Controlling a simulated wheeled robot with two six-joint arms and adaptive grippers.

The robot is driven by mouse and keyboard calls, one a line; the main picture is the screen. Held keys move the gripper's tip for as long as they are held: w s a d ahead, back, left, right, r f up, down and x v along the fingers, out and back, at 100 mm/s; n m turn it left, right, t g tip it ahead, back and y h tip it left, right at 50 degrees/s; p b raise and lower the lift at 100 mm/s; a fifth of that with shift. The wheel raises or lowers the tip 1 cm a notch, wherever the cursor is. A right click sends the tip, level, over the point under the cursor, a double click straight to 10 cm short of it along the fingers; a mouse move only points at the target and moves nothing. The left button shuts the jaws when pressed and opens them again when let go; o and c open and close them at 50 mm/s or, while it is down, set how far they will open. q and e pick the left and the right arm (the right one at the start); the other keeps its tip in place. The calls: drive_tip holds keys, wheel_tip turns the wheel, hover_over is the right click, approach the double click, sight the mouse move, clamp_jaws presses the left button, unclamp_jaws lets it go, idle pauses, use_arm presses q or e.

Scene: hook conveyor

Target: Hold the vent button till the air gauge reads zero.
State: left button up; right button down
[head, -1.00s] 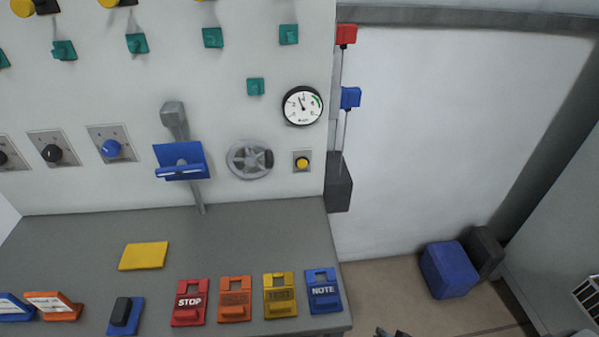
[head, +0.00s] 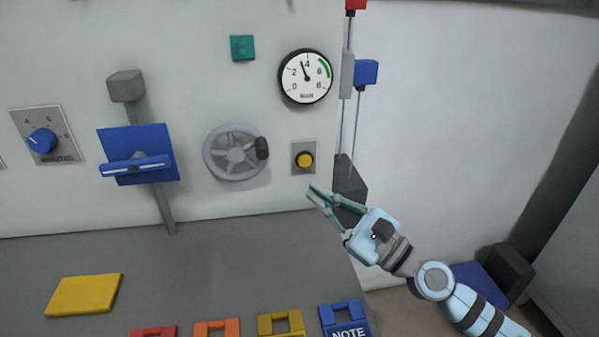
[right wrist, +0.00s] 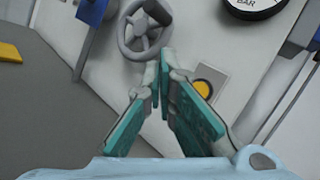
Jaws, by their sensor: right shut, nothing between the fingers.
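The vent button (head: 305,160) is a round yellow button on a small grey plate on the wall panel. It also shows in the right wrist view (right wrist: 203,88), just right of the fingers. The air gauge (head: 306,77) is a round white dial with a black rim, above the button. Its needle points up and slightly left, a little short of 4. My right gripper (head: 317,192) is shut and empty, with its teal fingertips just below the button in the head view and apart from it. The fingertips also show in the right wrist view (right wrist: 162,70). My left gripper is out of view.
A grey handwheel (head: 235,152) is left of the button. A dark grey weight (head: 349,180) hangs by the panel's right edge. A blue hinged holder (head: 140,150) is farther left. The grey bench (head: 220,255) below carries a yellow plate and several coloured tags.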

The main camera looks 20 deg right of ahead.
sight(305, 161)
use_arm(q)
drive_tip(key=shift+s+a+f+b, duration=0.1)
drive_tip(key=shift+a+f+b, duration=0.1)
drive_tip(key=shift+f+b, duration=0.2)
use_arm(e)
drive_tip(key=w+d, duration=0.2)
drive_tip(key=w, duration=0.6)
drive_tip(key=shift+d, duration=0.2)
drive_tip(key=shift+r, duration=0.15)
idle(0.6)
drive_tip(key=shift+w, duration=0.15)
drive_tip(key=shift+w+d, duration=0.1)
drive_tip(key=shift+w, duration=0.2)
idle(0.3)
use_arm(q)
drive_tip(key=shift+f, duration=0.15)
use_arm(e)
drive_tip(key=shift+w+d, duration=0.1)
drive_tip(key=shift+w, duration=0.3)
idle(1.4)
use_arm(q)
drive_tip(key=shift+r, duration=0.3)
use_arm(e)
drive_tip(key=shift+s+a, duration=0.2)
drive_tip(key=shift+s, duration=0.6)
